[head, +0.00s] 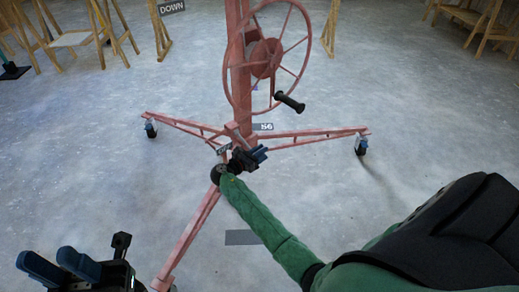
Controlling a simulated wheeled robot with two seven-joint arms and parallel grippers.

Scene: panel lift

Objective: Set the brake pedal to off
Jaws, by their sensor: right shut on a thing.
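The red panel lift (240,85) stands upright on its splayed base legs, with its handwheel facing me. My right arm reaches down to the foot of the mast. My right gripper (252,157) is shut there on what appears to be the brake pedal. The gripper hides the pedal, so its on or off position cannot be told. A small tilted label (223,150) shows just left of the gripper. My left gripper (48,262) is at the bottom left, its blue fingers apart and empty, away from the lift.
The handwheel (267,58) and its black crank handle (290,102) are above my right gripper. The base legs end in casters, one at the right (361,145) and one at the left (151,128). Wooden trestles (80,38) stand at the back. The floor between is clear.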

